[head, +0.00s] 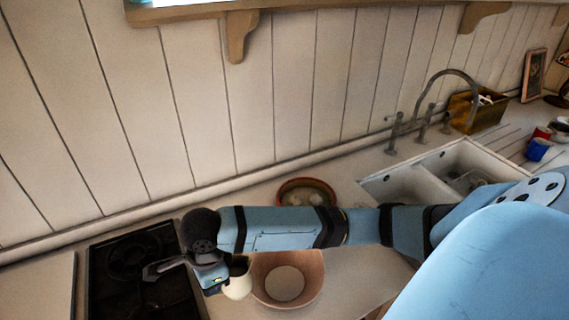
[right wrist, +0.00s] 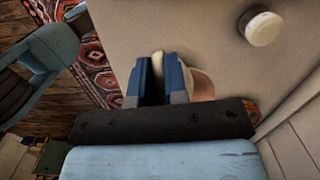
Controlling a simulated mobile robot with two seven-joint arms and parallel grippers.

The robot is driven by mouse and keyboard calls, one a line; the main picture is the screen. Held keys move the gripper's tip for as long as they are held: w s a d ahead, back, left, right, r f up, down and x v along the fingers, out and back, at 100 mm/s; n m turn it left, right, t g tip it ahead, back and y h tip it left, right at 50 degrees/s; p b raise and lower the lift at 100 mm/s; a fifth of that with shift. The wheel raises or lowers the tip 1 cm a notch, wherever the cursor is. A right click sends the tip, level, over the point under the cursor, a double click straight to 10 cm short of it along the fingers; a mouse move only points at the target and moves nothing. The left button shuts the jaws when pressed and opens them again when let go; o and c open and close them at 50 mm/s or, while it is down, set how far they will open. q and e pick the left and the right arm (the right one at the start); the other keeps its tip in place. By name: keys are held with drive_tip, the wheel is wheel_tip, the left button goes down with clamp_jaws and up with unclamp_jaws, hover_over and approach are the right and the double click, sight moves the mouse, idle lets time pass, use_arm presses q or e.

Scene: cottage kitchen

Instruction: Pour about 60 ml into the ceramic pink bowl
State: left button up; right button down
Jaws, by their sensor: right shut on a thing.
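The pink bowl (head: 288,284) sits on the worktop in the head view, right of the hob, below my right forearm. My right gripper (head: 215,281) is shut on a small cream jug (head: 238,288), just left of the bowl. The jug's dark mouth faces up toward the head camera; its contents cannot be made out, and no stream shows. In the right wrist view the fingers (right wrist: 159,80) close on a pale part of the jug (right wrist: 157,62), perhaps its handle. My left gripper is not in view.
A black hob (head: 140,270) lies to the left. A brown-rimmed dish (head: 306,190) stands behind my right forearm. A white sink (head: 430,180) with a tap is at the right. A white round object (right wrist: 263,28) shows in the right wrist view, with a patterned rug (right wrist: 95,65) below.

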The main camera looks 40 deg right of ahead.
sight(249, 263)
drive_tip(key=shift+s+d+r+y, duration=0.15)
drive_tip(key=shift+d+r+y, duration=0.35)
drive_tip(key=shift+d, duration=0.1)
drive_tip(key=shift+s+d+t+y, duration=0.15)
drive_tip(key=shift+d+t+y, duration=0.15)
drive_tip(key=shift+d+y, duration=0.65)
drive_tip(key=shift+s+d+r+y, duration=0.1)
drive_tip(key=shift+d+r+y, duration=0.5)
drive_tip(key=shift+y, duration=0.05)
drive_tip(key=shift+s+d+t+y, duration=0.15)
drive_tip(key=shift+d+y, duration=0.25)
drive_tip(key=shift+d, duration=0.15)
drive_tip(key=shift+s+d+t+y, duration=0.1)
drive_tip(key=shift+d+t+y, duration=0.05)
drive_tip(key=shift+d+y, duration=0.3)
drive_tip(key=shift+s+d+r+y, duration=0.1)
drive_tip(key=shift+d+r+y, duration=0.55)
drive_tip(key=shift+y, duration=0.2)
drive_tip(key=shift+d+t+y, duration=0.3)
drive_tip(key=shift+y, duration=0.3)
drive_tip(key=shift+s+d+y, duration=0.1)
drive_tip(key=shift+d+y, duration=0.05)
drive_tip(key=shift+y, duration=0.15)
drive_tip(key=shift+d+f+y, duration=0.25)
drive_tip(key=shift+d+y, duration=0.05)
drive_tip(key=shift+y, duration=0.2)
